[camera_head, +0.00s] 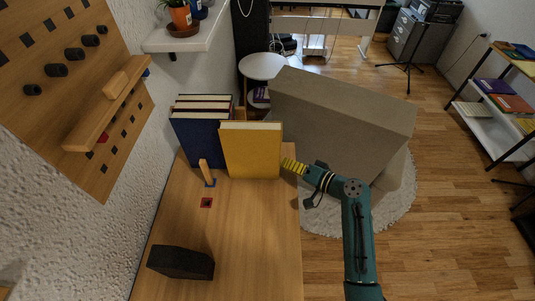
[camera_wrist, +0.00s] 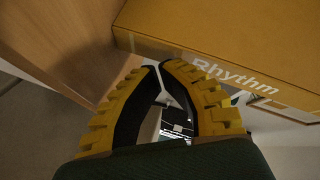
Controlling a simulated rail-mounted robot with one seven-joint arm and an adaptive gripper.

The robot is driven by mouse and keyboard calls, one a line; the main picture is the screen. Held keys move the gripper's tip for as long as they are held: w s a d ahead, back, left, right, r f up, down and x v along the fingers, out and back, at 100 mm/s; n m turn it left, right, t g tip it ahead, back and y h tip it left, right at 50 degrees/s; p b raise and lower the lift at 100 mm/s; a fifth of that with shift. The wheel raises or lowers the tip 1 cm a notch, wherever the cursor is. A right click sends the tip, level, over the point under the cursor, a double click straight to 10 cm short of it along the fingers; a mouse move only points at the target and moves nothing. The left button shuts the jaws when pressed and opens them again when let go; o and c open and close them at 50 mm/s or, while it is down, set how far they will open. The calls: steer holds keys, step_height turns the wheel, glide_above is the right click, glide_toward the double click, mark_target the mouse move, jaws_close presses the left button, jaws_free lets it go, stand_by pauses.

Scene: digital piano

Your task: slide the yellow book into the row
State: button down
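The yellow book (camera_head: 251,152) stands upright on the wooden top, at the right front of the row of books (camera_head: 197,145), which shows dark blue and dark red covers. In the wrist view the yellow book (camera_wrist: 235,45) fills the upper right, with "Rhythm" lettered along its edge. My gripper (camera_head: 287,163) is beside the book's right edge in the head view; whether it touches cannot be told. In the wrist view my gripper (camera_wrist: 158,66) has its yellow ribbed fingers curved together at the tips, with nothing held between them. The slot in the row is hidden behind the yellow book.
A small wooden upright piece (camera_head: 206,171) stands left of the yellow book, near a red square (camera_head: 206,202). A black block (camera_head: 180,262) lies at the near end of the wooden top (camera_head: 250,225).

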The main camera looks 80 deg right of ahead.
mark_target(251, 164)
steer(key=shift+w+a+p, duration=0.2)
steer(key=shift+w+a, duration=0.25)
steer(key=shift+w, duration=1.4)
steer(key=shift+w+a+p, duration=0.2)
steer(key=shift+w+a, duration=0.25)
steer(key=shift+w, duration=1.35)
steer(key=shift+w+a+p, duration=0.2)
steer(key=shift+w+a, duration=0.25)
steer(key=shift+w, duration=1.4)
stand_by(2.5)
